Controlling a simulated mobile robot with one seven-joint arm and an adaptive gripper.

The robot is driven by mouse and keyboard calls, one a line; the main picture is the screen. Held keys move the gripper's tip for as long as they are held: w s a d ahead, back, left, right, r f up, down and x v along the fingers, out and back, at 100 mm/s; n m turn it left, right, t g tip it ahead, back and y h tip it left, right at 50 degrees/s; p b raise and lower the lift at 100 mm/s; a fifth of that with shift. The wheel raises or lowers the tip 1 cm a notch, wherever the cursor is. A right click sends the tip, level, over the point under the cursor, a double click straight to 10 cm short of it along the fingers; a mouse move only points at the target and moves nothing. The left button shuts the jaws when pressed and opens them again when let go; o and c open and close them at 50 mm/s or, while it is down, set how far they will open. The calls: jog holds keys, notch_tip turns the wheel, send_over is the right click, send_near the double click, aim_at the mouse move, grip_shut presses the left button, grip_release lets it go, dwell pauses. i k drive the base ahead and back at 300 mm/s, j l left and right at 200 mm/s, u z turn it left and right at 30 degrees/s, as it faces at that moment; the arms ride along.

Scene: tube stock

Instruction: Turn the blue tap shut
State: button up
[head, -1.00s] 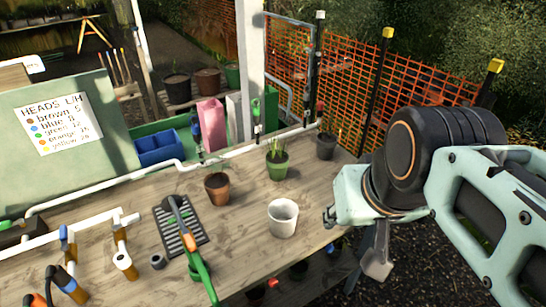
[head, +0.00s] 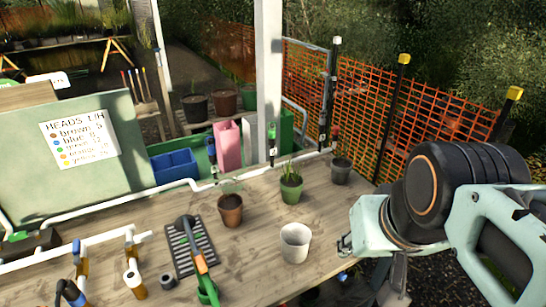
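A small blue-marked tap (head: 211,150) stands on a dark riser from the white pipe at the back of the bench, left of the pink container. Its handle is too small to tell whether it is open or shut. Blue parts also show on the pipework at the lower left (head: 76,247). My gripper (head: 392,292) hangs below my arm at the lower right, past the bench's right edge and far from the blue tap. Its fingers are partly hidden and cut by the picture's edge, so its opening cannot be told.
The wooden bench (head: 330,215) holds a brown pot (head: 230,210), a green plant pot (head: 291,188), a pale cup (head: 295,242) and a dark grate (head: 190,248) with an orange-green tool. Similar risers stand at a white post (head: 269,70). Orange netting (head: 440,110) closes the right.

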aim_at(77, 243)
jog(key=u, duration=1.45)
jog(key=i+j+u, duration=0.1)
jog(key=u, duration=0.45)
